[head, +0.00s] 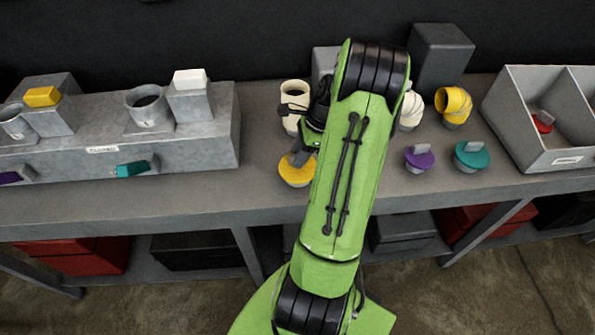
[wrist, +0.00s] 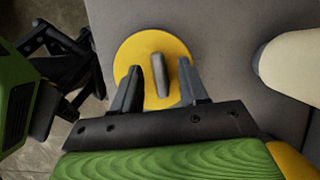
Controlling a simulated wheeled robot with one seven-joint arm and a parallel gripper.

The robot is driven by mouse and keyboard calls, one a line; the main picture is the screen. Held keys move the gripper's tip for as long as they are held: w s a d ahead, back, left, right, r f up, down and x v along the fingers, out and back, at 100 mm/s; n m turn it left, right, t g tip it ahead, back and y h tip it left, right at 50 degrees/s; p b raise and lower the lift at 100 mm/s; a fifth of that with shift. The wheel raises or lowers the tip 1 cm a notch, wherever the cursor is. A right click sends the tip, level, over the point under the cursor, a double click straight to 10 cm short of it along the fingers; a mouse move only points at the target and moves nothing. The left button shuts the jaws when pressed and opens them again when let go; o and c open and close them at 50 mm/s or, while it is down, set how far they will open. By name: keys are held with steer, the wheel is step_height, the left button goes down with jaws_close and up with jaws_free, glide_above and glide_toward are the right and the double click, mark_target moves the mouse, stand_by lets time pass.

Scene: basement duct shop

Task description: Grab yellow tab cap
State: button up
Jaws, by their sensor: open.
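The yellow tab cap (head: 297,172) is a round yellow disc with a grey upright tab, standing on the grey bench left of my arm in the head view. In the wrist view the yellow tab cap (wrist: 150,48) lies just ahead of my gripper (wrist: 155,85). My gripper is open, with one finger on each side of the grey tab and a gap to it on both sides. The fingers overlap the disc in the picture; I cannot tell whether they touch it. In the head view my arm hides part of the gripper.
A cream cup (head: 294,100) stands close behind the cap; a pale rounded thing (wrist: 290,65) is right in the wrist view. A purple cap (head: 420,160), teal cap (head: 472,157) and yellow elbow piece (head: 454,104) stand right. A grey divided bin (head: 524,138) is far right, a grey fixture block (head: 206,140) left.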

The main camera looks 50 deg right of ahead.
jaws_close()
steer(key=shift+r, duration=0.15)
stand_by(0.4)
